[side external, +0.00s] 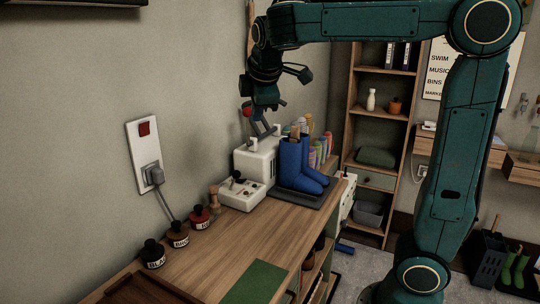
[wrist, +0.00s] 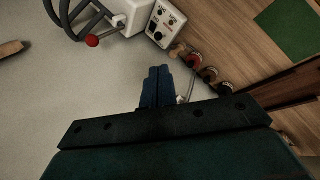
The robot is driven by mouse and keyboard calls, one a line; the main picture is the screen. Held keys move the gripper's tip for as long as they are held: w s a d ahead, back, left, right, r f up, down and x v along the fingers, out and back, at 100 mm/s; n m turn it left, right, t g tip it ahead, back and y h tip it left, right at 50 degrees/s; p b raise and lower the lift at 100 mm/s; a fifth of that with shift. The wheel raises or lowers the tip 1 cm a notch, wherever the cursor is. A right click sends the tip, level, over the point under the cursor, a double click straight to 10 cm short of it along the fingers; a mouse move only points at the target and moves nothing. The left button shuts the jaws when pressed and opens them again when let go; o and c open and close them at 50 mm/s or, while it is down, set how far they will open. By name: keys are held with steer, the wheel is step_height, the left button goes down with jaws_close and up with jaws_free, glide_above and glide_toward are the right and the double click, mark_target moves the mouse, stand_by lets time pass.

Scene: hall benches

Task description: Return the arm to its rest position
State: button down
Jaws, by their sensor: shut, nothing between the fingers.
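My gripper (side external: 262,128) hangs from my raised arm above the left back of the bench, over the white machine (side external: 255,160), in the side external view. In the wrist view its two blue-grey fingers (wrist: 157,88) lie together with nothing between them. The machine's white body (wrist: 130,14) and its control panel (wrist: 166,22) show at the top of that view, apart from the fingers. A red knob (wrist: 92,41) on a lever stands by the machine, and it also shows close beside my gripper in the side view (side external: 247,112).
Blue boots (side external: 298,170) stand on a dark tray right of the machine. Several labelled bottles (side external: 181,236) line the wall side of the bench (side external: 235,240). A green mat (side external: 256,283) lies at the front. Shelves (side external: 378,130) stand behind. The middle of the bench top is clear.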

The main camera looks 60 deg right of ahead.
steer(key=s+a+f+m+y, duration=0.2)
steer(key=s+a+f+m, duration=0.2)
steer(key=s, duration=0.6)
steer(key=s+a+f+m+y, duration=0.3)
steer(key=s+a+f, duration=0.3)
steer(key=s, duration=0.4)
steer(key=shift+s+a+f+m+t, duration=0.15)
steer(key=shift+s+a+m+t, duration=0.2)
steer(key=shift+m, duration=0.55)
